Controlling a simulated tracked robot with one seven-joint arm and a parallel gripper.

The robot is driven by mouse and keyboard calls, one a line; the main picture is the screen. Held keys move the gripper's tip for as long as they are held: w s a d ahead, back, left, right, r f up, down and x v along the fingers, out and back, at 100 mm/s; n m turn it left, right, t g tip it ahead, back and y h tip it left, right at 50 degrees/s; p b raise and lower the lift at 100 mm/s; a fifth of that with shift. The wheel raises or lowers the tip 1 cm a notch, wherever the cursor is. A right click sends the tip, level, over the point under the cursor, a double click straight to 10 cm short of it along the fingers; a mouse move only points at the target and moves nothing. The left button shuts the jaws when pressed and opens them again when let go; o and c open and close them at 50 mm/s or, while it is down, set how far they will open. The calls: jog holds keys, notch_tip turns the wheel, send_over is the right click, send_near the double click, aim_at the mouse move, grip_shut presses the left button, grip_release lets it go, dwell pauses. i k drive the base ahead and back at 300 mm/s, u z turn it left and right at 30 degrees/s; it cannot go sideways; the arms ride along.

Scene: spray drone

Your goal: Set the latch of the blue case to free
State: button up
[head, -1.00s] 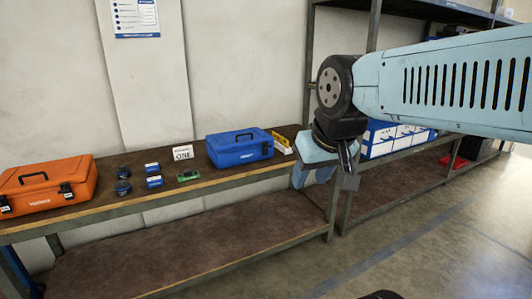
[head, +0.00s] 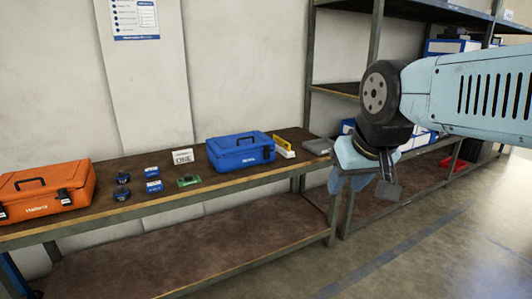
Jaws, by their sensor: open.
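The blue case (head: 240,152) stands closed on the right part of the workbench top, its handle folded on the lid. A dark latch (head: 267,153) shows at the right end of its front; its setting is too small to tell. My gripper (head: 362,188) hangs to the right of the case, in front of the bench's right end and apart from the case. It holds nothing that I can see. Its fingers are partly hidden by the wrist.
An orange case (head: 45,190) stands at the bench's left end. Small blue boxes (head: 152,179), dark round items (head: 122,186), a green circuit board (head: 189,181) and a white sign (head: 182,157) lie between the cases. A yellow-and-white item (head: 284,145) and a grey item (head: 318,146) sit right of the blue case.

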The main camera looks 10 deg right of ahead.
aim_at(268, 154)
jog(key=z, duration=0.05)
jog(key=i, duration=1)
jog(key=u, duration=0.05)
